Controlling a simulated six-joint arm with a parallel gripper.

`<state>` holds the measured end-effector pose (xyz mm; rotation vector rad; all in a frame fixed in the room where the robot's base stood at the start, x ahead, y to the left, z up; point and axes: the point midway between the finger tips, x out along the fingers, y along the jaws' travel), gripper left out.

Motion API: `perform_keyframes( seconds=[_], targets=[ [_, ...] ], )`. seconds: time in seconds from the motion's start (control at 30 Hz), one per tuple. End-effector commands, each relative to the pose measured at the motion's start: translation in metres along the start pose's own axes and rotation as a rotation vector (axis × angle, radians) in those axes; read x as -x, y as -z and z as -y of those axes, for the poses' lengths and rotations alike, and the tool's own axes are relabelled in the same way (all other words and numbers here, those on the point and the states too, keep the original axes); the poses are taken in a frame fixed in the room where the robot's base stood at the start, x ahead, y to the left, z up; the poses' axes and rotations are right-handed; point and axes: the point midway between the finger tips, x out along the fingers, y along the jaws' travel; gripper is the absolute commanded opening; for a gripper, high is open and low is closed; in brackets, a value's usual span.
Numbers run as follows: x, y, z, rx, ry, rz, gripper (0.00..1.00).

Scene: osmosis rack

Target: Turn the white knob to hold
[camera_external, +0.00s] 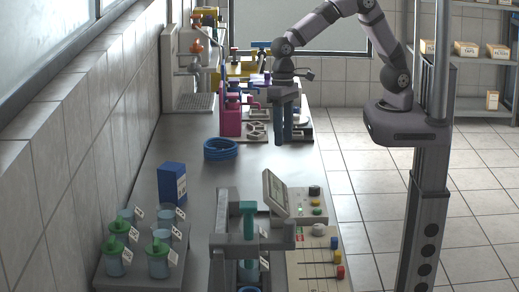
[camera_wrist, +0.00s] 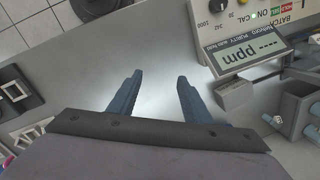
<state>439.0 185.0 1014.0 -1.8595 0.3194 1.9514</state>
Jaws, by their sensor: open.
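A white knob (camera_external: 319,229) appears on the pale control panel at the front right of the bench; its marked setting is too small to read. I cannot make it out in the wrist view. My gripper (camera_external: 286,138) points down over the bench, well behind the panel, and is apart from it. In the wrist view my gripper (camera_wrist: 158,78) has its two blue fingers spread, with only bare bench between them.
A tilted ppm display (camera_external: 275,193) stands beside the panel; it also shows in the wrist view (camera_wrist: 245,55). A grey stand with a teal part (camera_external: 248,222) is left of it. Mid-bench is clear.

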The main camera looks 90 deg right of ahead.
Motion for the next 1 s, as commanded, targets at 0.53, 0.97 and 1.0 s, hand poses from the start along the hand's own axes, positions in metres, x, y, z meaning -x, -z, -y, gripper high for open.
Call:
perform_keyframes(
  seconds=[0.53, 0.97, 1.0],
  targets=[
    [-0.067, -0.144, 0.233, -0.428, 0.025, 0.221, 0.45],
    [-0.083, -0.197, 0.263, -0.524, 0.0, 0.278, 0.45],
    [-0.083, -0.197, 0.263, -0.524, 0.0, 0.278, 0.45]
  ],
)
